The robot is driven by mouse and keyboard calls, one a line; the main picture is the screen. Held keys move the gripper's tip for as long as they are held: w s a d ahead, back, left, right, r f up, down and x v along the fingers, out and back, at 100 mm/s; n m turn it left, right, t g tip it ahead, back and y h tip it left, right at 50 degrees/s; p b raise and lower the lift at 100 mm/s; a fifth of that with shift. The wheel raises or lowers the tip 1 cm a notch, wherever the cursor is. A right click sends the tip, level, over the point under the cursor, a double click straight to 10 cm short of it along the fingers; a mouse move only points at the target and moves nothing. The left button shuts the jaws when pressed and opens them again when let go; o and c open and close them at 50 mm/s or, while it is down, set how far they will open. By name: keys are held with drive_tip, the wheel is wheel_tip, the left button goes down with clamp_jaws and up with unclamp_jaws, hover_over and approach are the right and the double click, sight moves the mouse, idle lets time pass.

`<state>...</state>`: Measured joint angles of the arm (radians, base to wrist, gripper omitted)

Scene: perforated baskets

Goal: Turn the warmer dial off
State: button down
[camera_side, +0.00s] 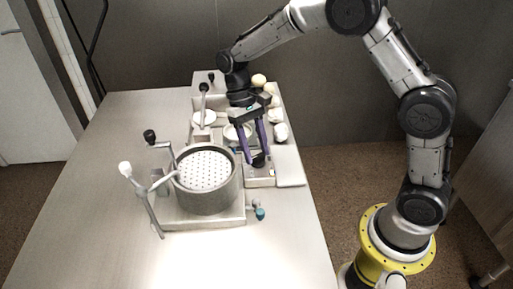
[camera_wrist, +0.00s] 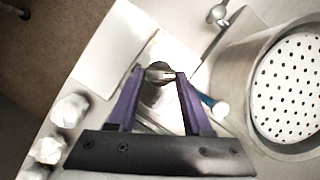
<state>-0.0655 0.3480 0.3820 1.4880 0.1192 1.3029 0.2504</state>
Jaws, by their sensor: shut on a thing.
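The warmer dial (camera_side: 258,160) is a small dark knob on the near end of the long pale warmer unit (camera_side: 259,182). My gripper (camera_side: 258,158) points down with its purple fingers on either side of the dial. In the wrist view the fingertips (camera_wrist: 160,73) are closed in on the knob (camera_wrist: 160,70), which shows grey and dark between them. My gripper is shut on the dial. The fingers partly hide it, and its pointer or marking cannot be made out.
A metal pot with a white perforated basket (camera_side: 206,168) stands left of my gripper, with levers (camera_side: 150,137) beside it. A teal knob (camera_side: 260,213) sticks out in front. A pale board (camera_side: 289,166) lies right of the dial.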

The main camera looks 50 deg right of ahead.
drive_tip(key=n, duration=0.2)
drive_tip(key=n+h, duration=0.2)
drive_tip(key=n, duration=0.1)
drive_tip(key=shift+a+r+n, duration=0.1)
drive_tip(key=shift+a+n, duration=0.15)
drive_tip(key=shift+n, duration=0.05)
idle(0.4)
drive_tip(key=shift+c, duration=1.6)
unclamp_jaws()
drive_tip(key=v, duration=1.3)
drive_tip(key=shift+a+r, duration=0.3)
drive_tip(key=shift+r, duration=0.05)
drive_tip(key=shift+w+d, duration=0.1)
